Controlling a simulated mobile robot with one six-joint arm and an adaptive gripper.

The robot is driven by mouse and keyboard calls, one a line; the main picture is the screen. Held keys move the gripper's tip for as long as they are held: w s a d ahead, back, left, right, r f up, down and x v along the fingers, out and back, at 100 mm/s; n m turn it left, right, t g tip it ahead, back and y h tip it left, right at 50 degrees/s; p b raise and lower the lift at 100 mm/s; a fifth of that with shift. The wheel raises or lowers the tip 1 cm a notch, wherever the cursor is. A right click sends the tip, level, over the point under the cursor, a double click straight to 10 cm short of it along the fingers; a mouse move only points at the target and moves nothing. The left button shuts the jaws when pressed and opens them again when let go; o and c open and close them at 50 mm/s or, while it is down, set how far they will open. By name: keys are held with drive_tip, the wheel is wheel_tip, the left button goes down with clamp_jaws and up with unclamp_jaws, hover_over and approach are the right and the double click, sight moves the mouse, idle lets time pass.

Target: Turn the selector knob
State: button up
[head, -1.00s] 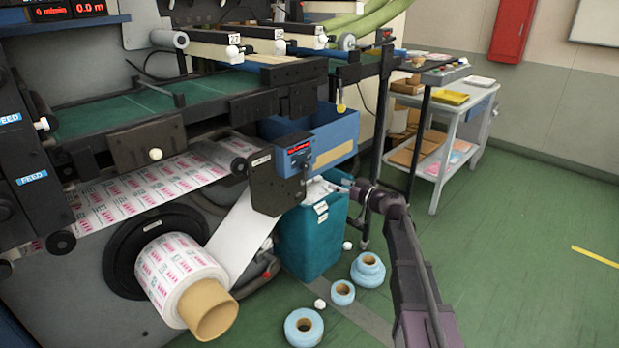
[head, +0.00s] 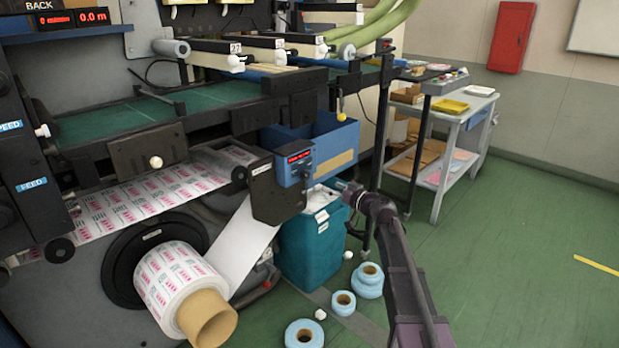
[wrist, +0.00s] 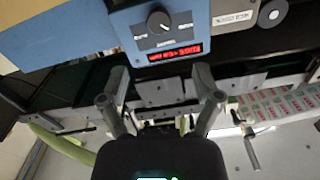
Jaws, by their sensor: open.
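The selector knob (wrist: 159,21) is a round black knob with a pale pointer mark, on the front of a small blue control box (wrist: 200,14) in the wrist view. A red-lit display (wrist: 175,53) sits just below it. In the head view the blue control box (head: 292,176) stands above the teal bin, and its knob is too small to make out. My gripper (wrist: 160,82) is open and empty, its two grey fingers apart and pointing toward the box. The knob lies between and beyond the fingertips, apart from them. In the head view my gripper (head: 346,190) is right of the box.
A teal bin (head: 310,250) stands below the control box. Blue tape rolls (head: 304,334) lie on the floor. A printed web roll (head: 175,285) juts out at left. A grey trolley (head: 465,115) stands behind at right.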

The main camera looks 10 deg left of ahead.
sight(307, 176)
drive_tip(key=x, duration=1)
drive_tip(key=shift+w+a, duration=0.25)
clamp_jaws()
